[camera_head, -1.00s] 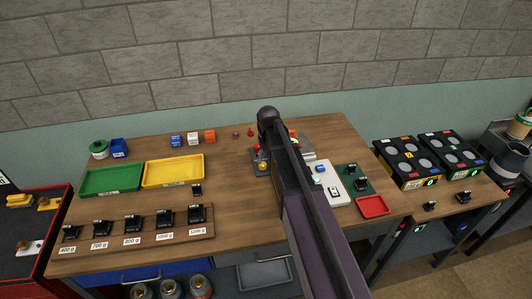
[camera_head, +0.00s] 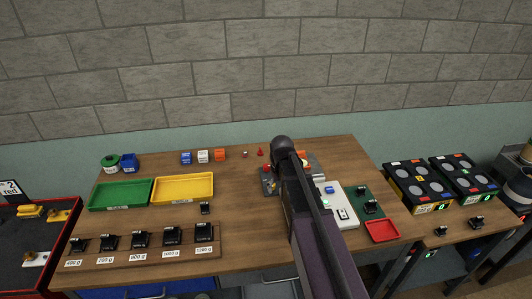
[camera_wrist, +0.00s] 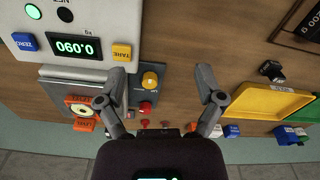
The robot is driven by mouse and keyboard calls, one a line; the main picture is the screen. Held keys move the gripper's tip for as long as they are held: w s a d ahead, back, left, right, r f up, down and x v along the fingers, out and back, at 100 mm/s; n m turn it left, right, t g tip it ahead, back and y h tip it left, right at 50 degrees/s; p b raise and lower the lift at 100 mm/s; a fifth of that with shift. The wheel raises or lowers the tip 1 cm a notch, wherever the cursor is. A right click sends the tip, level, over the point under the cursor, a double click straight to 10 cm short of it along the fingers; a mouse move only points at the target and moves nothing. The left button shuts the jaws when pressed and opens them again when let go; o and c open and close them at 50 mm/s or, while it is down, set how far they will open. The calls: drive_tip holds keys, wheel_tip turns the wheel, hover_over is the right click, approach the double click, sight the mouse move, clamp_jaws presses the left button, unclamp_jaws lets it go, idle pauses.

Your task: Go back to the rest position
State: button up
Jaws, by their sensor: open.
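My gripper (camera_wrist: 165,88) is open and empty in the wrist view, its two fingers spread above the wooden table. A scale (camera_wrist: 75,75) with a metal plate, a lit display and blue and yellow buttons lies left of and below it there. A small grey block with a yellow and a red knob (camera_wrist: 148,90) shows beside the left finger.
Green (camera_head: 120,194) and yellow (camera_head: 183,189) trays lie on the table's left, behind a rack of black weights (camera_head: 140,239). A white panel (camera_head: 341,206) and a red tray (camera_head: 381,230) lie to the right. The table's middle is clear.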

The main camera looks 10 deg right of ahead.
drive_tip(key=s+f+m+b, duration=0.1)
drive_tip(key=s+f+b, duration=0.1)
drive_tip(key=s, duration=0.6)
drive_tip(key=s+f+m+b, duration=0.1)
drive_tip(key=s+f+b, duration=0.1)
drive_tip(key=s, duration=0.6)
drive_tip(key=shift+f+m, duration=0.3)
idle(0.6)
drive_tip(key=c, duration=0.4)
